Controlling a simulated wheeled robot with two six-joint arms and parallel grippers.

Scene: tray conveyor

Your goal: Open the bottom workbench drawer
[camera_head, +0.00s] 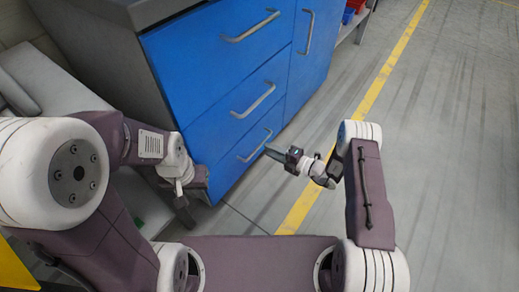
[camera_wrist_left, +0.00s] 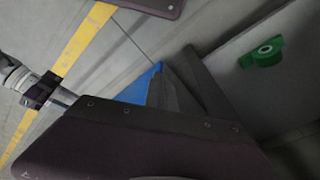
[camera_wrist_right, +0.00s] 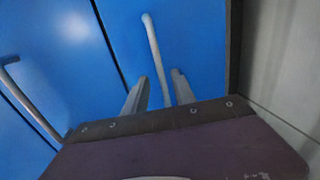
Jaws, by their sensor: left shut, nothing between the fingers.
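The blue workbench has stacked drawers with grey bar handles. The bottom workbench drawer (camera_head: 226,171) is closed, flush with the front. Its handle (camera_head: 255,146) also shows in the right wrist view (camera_wrist_right: 154,48). My right gripper (camera_head: 272,153) is at this handle. In the right wrist view its two fingers (camera_wrist_right: 158,92) are apart, one on each side of the handle bar; I cannot tell if they touch it. My left gripper (camera_head: 186,212) is shut and empty, low beside the workbench's left front corner; its fingers also show in the left wrist view (camera_wrist_left: 178,88).
The middle drawer handle (camera_head: 254,100) and top drawer handle (camera_head: 250,26) are above. A tall blue door (camera_head: 311,50) is to the right. A green part (camera_wrist_left: 266,53) lies on a grey surface near my left gripper. The floor right of the yellow line (camera_head: 388,66) is clear.

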